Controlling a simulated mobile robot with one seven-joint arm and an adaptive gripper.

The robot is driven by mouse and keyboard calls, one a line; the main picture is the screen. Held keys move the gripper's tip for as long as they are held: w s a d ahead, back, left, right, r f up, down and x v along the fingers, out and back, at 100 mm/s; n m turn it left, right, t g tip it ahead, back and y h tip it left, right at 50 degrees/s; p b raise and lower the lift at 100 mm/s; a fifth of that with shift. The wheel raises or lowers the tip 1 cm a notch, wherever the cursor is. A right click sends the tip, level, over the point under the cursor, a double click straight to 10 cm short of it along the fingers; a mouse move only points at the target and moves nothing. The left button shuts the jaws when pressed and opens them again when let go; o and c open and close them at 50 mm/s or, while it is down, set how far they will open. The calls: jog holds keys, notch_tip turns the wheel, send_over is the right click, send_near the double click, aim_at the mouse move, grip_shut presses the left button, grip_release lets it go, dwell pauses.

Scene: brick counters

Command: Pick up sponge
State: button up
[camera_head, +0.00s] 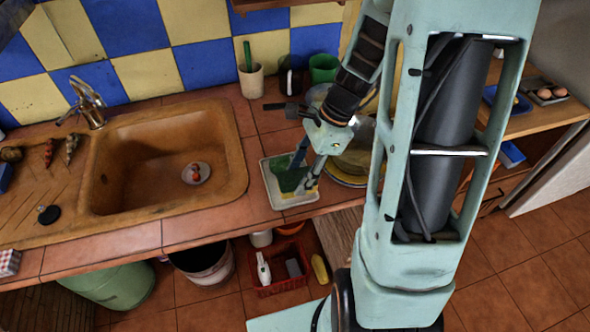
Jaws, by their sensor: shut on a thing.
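The sponge (290,180), with a green face and a yellow edge, is at a white square tray (272,192) on the tiled counter, right of the sink. My gripper (301,181) points down over the tray, its fingers on the sponge. It is shut on the sponge. The fingers hide part of the sponge, and I cannot tell whether it still touches the tray.
The brown sink (170,150) is left of the tray. Stacked plates (352,165) stand close on the right, partly behind my arm. A cup (251,82) and a green mug (323,68) stand at the back. A red crate (275,275) is below the counter.

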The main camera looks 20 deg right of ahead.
jog(key=s+d+r+p, duration=0.3)
jog(key=s+r+p, duration=0.2)
jog(key=s, duration=0.6)
notch_tip(320, 180, up, 3)
jog(key=shift+s+d+f+p, duration=0.1)
jog(key=shift+s+d+p, duration=0.2)
